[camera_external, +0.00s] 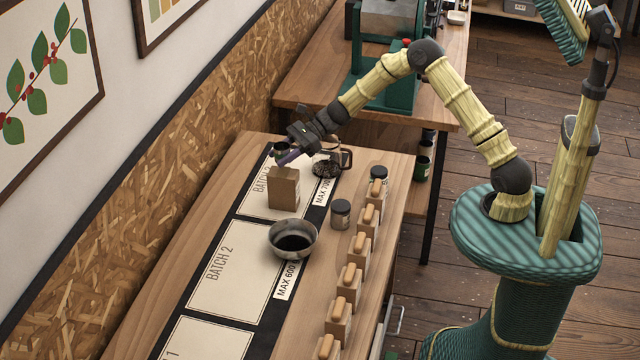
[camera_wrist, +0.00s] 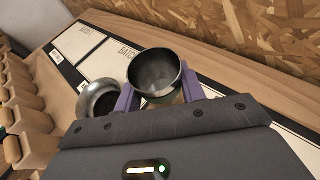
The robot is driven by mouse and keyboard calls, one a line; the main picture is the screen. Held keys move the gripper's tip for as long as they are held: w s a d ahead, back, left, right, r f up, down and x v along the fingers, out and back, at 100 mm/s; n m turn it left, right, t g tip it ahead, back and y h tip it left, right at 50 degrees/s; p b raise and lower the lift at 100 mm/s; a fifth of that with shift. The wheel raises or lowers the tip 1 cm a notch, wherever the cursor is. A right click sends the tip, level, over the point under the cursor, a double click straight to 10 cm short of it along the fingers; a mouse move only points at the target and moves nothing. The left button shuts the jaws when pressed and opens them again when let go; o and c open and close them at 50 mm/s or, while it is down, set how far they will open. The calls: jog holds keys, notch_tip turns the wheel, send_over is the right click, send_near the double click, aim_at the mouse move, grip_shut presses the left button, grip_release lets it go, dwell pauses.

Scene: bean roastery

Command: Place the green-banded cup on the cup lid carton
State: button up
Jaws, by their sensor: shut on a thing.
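My gripper (camera_external: 287,157) has purple fingers and is shut on a dark cup (camera_external: 280,148), upright with its mouth up. In the wrist view the cup (camera_wrist: 156,72) sits between the purple fingers (camera_wrist: 158,97) and looks empty. Its band is hard to make out. A brown carton (camera_external: 284,188), which I take as the cup lid carton, stands on the far batch mat. In the external view the held cup shows just above and behind the carton's top edge. I cannot tell whether they touch. In the wrist view the cup and gripper mostly hide the carton.
A carafe with dark contents (camera_external: 326,169) stands close right of the carton. A metal bowl (camera_external: 293,240) sits nearer the camera. Dark-lidded jars (camera_external: 340,214) and a row of wooden-topped blocks (camera_external: 350,277) line the right edge. The Batch 2 panel (camera_external: 228,272) is mostly clear.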

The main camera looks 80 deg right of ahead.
aim_at(283, 172)
jog(key=shift+f, duration=1.9)
jog(key=shift+f, duration=0.1)
jog(key=o, duration=1)
jog(key=shift+c, duration=0.2)
jog(key=shift+r+p, duration=0.2)
jog(key=shift+p, duration=0.1)
jog(key=b+v, duration=0.2)
jog(key=v, duration=1)
